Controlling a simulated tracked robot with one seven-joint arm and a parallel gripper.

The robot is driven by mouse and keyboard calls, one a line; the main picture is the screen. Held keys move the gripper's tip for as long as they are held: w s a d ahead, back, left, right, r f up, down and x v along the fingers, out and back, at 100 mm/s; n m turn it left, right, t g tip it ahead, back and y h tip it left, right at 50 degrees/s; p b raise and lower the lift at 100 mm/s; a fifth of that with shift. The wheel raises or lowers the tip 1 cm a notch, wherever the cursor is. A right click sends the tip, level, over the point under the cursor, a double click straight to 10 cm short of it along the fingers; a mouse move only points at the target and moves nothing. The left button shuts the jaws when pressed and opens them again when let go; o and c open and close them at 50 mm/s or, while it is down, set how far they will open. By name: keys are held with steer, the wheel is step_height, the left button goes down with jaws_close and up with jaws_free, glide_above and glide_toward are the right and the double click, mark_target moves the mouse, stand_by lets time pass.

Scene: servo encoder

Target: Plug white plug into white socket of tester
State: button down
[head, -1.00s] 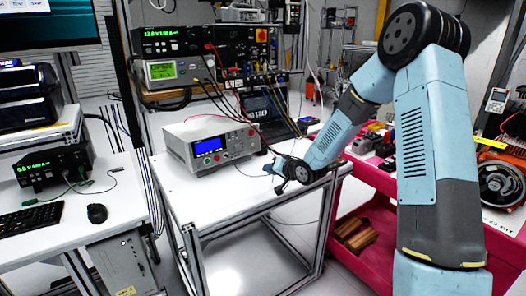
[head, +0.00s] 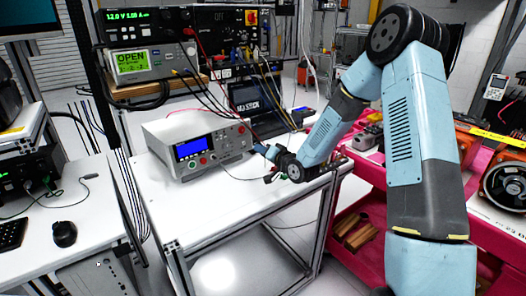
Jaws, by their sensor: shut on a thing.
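The tester (head: 197,147) is a white-grey box with a blue screen and several red and dark knobs or sockets on its front. It stands on the white table toward its back left. Its white socket is too small to pick out. My gripper (head: 264,165) is over the table's right part, to the right of the tester's front and apart from it. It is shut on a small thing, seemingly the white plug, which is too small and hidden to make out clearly.
The white table (head: 215,205) is clear in front of the tester. Behind it are a laptop (head: 252,112), hanging cables and a rack with a green-lit instrument (head: 133,61). A red cart (head: 374,215) stands right. A mouse (head: 64,233) lies on the left desk.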

steer(key=shift+w+a+f, duration=0.15)
steer(key=shift+w+a, duration=0.5)
steer(key=shift+a, duration=0.2)
steer(key=x, duration=0.4)
steer(key=shift+w+a, duration=0.15)
steer(key=shift+w+a, duration=0.1)
stand_by(1.8)
steer(key=c, duration=1)
jaws_free()
steer(key=shift+v, duration=3.5)
